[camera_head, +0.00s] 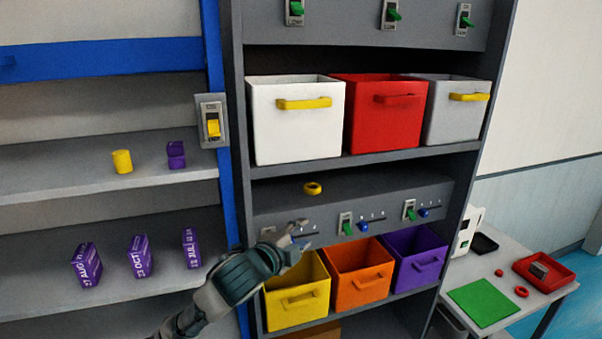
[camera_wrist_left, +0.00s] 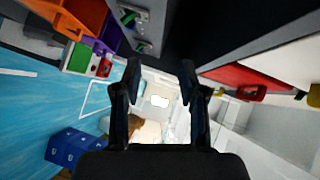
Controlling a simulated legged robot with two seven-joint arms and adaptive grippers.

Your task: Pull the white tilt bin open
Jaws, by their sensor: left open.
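The white tilt bin (camera_head: 298,130) stands on the upper shelf of the grey rack, at the left of a row, with a yellow handle (camera_head: 304,103) on its front. It looks upright. My left gripper (camera_head: 298,235) is below and in front of it, near the grey switch panel and above the yellow bin. It is apart from the white bin's handle. In the left wrist view the two fingers (camera_wrist_left: 160,85) are spread with nothing between them. A yellow handle (camera_wrist_left: 314,95) shows at that view's right edge. My right gripper is not in view.
A red bin (camera_head: 385,120) and a grey bin (camera_head: 458,115) stand right of the white bin. Below are yellow (camera_head: 285,308), orange (camera_head: 355,288) and purple (camera_head: 415,270) bins. A yellow ring (camera_head: 312,188) lies above the switch panel. A table (camera_head: 520,308) stands at right.

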